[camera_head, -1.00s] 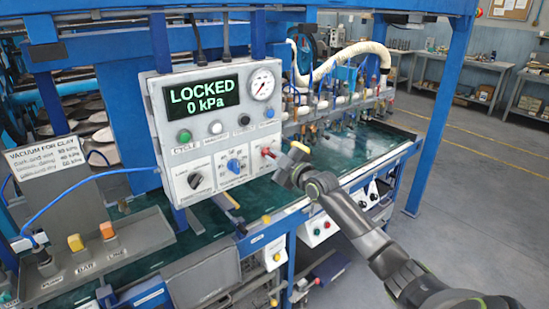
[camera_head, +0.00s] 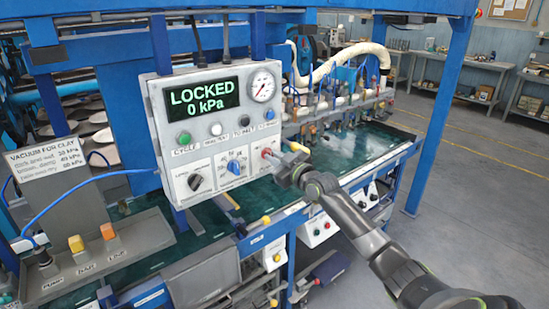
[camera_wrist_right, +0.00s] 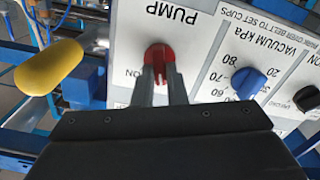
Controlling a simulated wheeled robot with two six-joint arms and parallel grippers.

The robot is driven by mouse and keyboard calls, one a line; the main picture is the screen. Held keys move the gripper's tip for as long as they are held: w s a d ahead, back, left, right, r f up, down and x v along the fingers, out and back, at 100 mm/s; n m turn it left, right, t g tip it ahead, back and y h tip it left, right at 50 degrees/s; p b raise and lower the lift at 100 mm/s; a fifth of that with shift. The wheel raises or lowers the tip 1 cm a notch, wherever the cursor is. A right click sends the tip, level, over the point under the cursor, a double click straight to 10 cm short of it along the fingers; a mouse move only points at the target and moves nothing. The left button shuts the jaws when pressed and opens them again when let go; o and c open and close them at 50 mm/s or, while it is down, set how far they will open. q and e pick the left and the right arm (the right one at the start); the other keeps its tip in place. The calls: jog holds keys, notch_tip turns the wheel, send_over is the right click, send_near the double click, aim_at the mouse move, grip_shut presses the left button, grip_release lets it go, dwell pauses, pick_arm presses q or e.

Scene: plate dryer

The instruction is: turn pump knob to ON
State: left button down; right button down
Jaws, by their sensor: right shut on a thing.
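The red pump knob (camera_head: 267,153) is on the lower right of the grey control panel (camera_head: 215,140). In the right wrist view the knob (camera_wrist_right: 159,56) sits below the word PUMP, with part of an ON label to its left. My right gripper (camera_head: 275,160) reaches in from the right, and its two fingers (camera_wrist_right: 160,88) are shut on the knob's raised grip, partly hiding it. The panel display (camera_head: 203,95) reads LOCKED, 0 kPa. My left gripper is not in view.
A blue vacuum dial (camera_head: 234,166) and a black knob (camera_head: 195,181) sit left of the pump knob. A yellow handle (camera_wrist_right: 48,68) is close beside the gripper.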

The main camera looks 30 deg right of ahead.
jog(key=m+p, duration=0.1)
jog(key=m, duration=0.5)
jog(key=shift+d+p, duration=0.15)
jog(key=shift+p, duration=0.2)
jog(key=shift+d+f+m+p, duration=0.1)
jog(key=shift+m+p, duration=0.35)
jog(key=shift+m, duration=1.2)
jog(key=shift+d+m+p, duration=0.1)
jog(key=shift+m+p, duration=0.35)
jog(key=shift+m, duration=1.2)
jog(key=c, duration=1.5)
grip_release()
jog(key=shift+o, duration=0.2)
